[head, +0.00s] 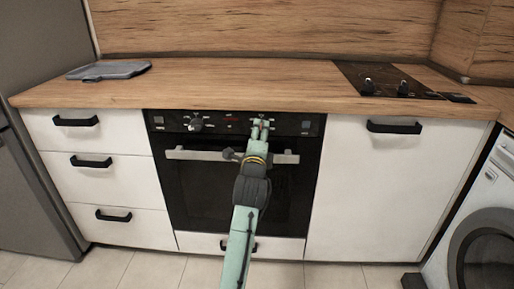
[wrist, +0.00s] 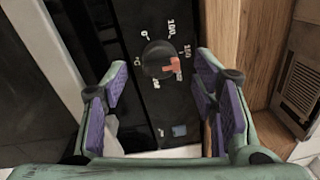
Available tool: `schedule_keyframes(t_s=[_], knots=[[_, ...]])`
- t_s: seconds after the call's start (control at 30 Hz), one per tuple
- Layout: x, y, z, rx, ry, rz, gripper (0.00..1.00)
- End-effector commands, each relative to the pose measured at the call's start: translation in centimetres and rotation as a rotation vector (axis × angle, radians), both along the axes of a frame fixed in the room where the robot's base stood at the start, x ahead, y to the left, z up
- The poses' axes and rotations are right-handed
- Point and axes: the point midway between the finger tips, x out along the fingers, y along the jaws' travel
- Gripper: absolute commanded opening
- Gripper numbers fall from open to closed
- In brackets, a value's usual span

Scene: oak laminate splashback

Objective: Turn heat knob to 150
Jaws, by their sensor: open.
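The oven (head: 222,195) has a black control panel with a dark knob (head: 196,125) at its left. A dark round knob with a red pointer (wrist: 158,58) shows in the wrist view, with white numbers printed around it. The red pointer is at the knob's lower right. My gripper (head: 260,129) is at the right part of the panel and hides what is behind it. In the wrist view its open purple-padded fingers (wrist: 162,78) stand either side of the knob, apart from it.
The oven's handle bar (head: 190,154) runs below the panel, with my arm crossing it. White cabinets flank the oven.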

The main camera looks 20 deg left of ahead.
Motion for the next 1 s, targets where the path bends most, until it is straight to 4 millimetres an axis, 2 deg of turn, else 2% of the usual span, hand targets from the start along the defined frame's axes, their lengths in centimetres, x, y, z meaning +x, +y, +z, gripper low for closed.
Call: schedule_keyframes(t_s=[0.2, 0.4, 0.6, 1.0], knots=[[-4.8, -1.2, -0.3, -0.003, -0.001, 0.001, 0.53], [-7.7, -2.0, -0.5, -0.003, -0.001, 0.000, 0.53], [-8.6, -2.4, -0.5, 0.000, 0.001, -0.001, 0.53], [-8.6, -2.4, -0.5, 0.000, 0.001, -0.001, 0.53]])
